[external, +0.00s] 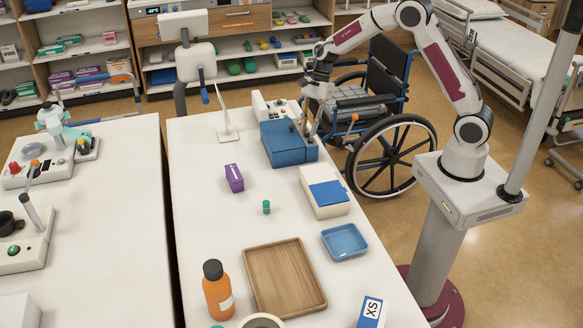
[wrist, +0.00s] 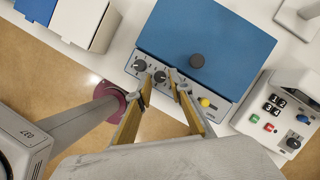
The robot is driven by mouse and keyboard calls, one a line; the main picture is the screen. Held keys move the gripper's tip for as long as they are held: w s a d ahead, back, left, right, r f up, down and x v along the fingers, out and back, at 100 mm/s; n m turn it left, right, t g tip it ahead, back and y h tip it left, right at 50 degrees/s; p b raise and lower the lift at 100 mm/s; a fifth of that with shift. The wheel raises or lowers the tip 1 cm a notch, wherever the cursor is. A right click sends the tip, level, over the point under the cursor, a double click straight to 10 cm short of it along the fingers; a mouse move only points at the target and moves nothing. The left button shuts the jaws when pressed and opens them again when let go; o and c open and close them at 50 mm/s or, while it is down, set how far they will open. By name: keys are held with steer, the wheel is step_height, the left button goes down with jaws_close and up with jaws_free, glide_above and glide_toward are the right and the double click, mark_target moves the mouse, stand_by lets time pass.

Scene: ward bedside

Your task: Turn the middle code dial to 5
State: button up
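A blue-lidded box (external: 287,144) stands on the right part of the white table near its edge. In the wrist view, its lid (wrist: 222,40) fills the upper middle, and a light front panel carries small dark dials. The left dial (wrist: 139,65) is clear of my fingers. The middle dial (wrist: 160,76) shows between my fingertips. A third dial is mostly hidden behind the right finger. My gripper (wrist: 161,73) is open, its fingers on either side of the middle dial; I cannot tell whether they touch it. In the external view my gripper (external: 309,133) is at the box's right side. The dial settings are too small to read.
A white device (wrist: 278,112) with number displays stands close by. A white box with a blue top (external: 326,193) is on the other side. A wheelchair (external: 382,110) stands beside the table.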

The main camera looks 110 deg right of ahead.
steer(key=v, duration=1.1)
steer(key=shift+s+r, duration=0.15)
steer(key=shift+r, duration=0.2)
